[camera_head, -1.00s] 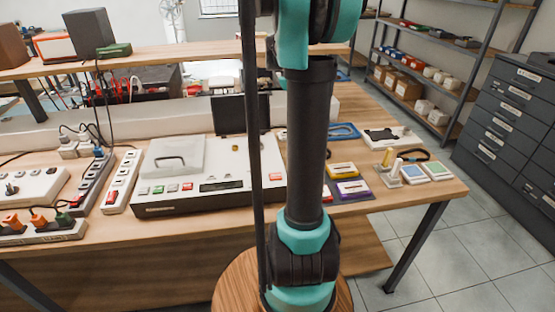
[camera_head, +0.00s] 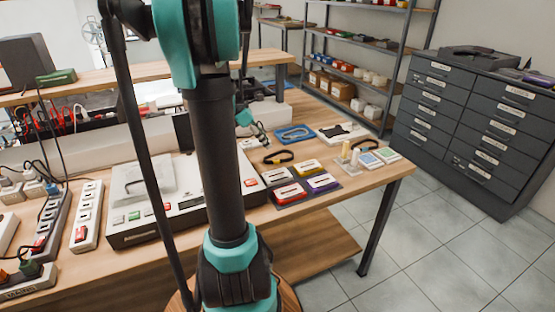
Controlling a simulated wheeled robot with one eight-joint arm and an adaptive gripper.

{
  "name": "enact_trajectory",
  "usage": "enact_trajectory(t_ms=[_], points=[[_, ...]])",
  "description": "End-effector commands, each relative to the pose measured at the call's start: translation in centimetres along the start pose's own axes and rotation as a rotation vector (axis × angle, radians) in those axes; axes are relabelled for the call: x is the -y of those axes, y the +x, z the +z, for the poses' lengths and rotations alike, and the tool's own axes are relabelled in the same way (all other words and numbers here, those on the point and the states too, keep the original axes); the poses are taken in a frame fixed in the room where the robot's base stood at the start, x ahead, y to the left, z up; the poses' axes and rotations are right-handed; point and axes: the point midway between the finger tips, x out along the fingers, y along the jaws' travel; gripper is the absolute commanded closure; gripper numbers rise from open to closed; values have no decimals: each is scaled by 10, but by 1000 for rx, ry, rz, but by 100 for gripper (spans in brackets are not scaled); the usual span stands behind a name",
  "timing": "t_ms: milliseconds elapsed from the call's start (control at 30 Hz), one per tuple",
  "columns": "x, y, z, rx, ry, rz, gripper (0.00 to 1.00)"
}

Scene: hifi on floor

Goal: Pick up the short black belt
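A small black loop (camera_head: 278,157), which looks like a belt, lies on the wooden table just behind the coloured modules. A second dark loop (camera_head: 367,144) lies behind the small white and yellow blocks, partly hidden. I cannot tell which one is the short black belt. My gripper (camera_head: 263,139) shows small beyond my arm's column, above the table and left of the blue tray, near the first loop. It seems apart from the loop. Its fingers are too small to tell whether they are open.
A blue tray (camera_head: 294,134) and a white plate with a black piece (camera_head: 343,132) lie behind the loops. Coloured modules (camera_head: 290,193) lie in front. A white control panel (camera_head: 150,200) stands left. Grey drawers (camera_head: 470,130) and open tiled floor are at right.

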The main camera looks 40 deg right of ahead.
Motion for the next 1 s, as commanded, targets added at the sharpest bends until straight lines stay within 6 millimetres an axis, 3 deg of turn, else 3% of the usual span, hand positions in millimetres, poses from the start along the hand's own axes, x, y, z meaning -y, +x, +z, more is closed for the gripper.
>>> enact_trajectory(t_ms=[200, 467, 800, 1000], points=[[0, 37, 0, 0, 2, -1, 65], [-1, 53, -1, 0, 2, 0, 65], [-4, 95, -6, 0, 3, 0, 65], [-4, 100, -6, -1, 1, 0, 65]])
